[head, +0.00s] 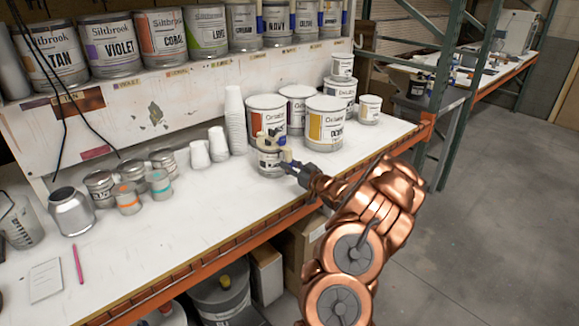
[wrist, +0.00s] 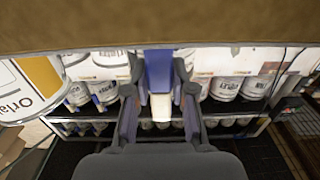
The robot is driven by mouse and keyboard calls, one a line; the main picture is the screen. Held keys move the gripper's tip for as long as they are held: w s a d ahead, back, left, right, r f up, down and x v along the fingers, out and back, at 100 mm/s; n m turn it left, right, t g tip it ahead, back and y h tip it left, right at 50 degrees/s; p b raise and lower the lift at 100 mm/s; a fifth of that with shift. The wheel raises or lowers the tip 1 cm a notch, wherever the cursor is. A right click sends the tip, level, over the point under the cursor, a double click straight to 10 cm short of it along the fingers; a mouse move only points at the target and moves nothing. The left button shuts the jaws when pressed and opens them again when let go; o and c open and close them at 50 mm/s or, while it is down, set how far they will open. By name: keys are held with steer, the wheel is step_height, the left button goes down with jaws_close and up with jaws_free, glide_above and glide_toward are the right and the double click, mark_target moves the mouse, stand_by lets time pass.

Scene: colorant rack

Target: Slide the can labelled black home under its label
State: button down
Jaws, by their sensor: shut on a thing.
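My gripper (head: 284,156) is over the bench near its front edge, in front of the large Orlando-type cans. In the wrist view its two fingers (wrist: 160,92) are shut on a narrow blue and cream piece. A small pale can (head: 268,165) shows just beyond the fingertips in the head view, partly covered by them. A row of Siltbrook colorant cans stands on the shelf (head: 150,82), with colour labels along the shelf edge. I cannot make out a black label there.
Large cans (head: 326,122) stand just behind and right of my gripper. A tall stack of white cups (head: 235,118) and shorter cups stand to the left. Small tins (head: 130,197) and a grey metal bottle (head: 71,210) are farther left. The front middle of the bench is clear.

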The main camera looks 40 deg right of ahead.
mark_target(291, 155)
steer(key=shift+r, duration=0.8)
stand_by(0.5)
steer(key=shift+r+p, duration=0.6)
steer(key=shift+r, duration=0.7)
